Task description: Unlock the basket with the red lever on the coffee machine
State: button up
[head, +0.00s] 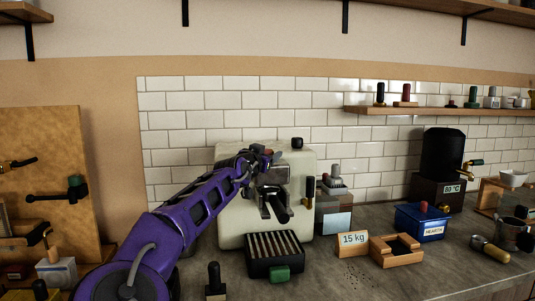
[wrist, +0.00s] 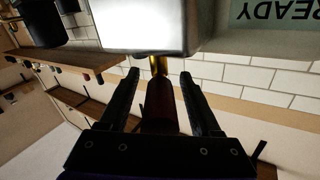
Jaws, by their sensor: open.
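The cream coffee machine (head: 231,225) stands on the counter against the tiled wall. Below its metal front part (head: 277,174), dark handles (head: 281,206) stick out forward; I cannot make out the basket itself. My gripper (head: 266,156) is at the upper front of the machine. In the wrist view, my gripper (wrist: 160,75) is open, with one finger on each side of a dark red lever (wrist: 159,106) on a brass stem (wrist: 159,66). I cannot tell whether the fingers touch it. My gripper largely hides the lever in the head view.
A black drip tray (head: 275,268) with a green-handled piece sits in front of the machine. A brass-and-black handle (head: 310,190) is on its right side. Farther right are a wooden frame (head: 396,262), a 15 kg sign (head: 352,243) and a blue box (head: 421,228). A wall shelf (head: 440,110) hangs above.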

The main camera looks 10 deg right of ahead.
grip_shut()
dwell(1.4)
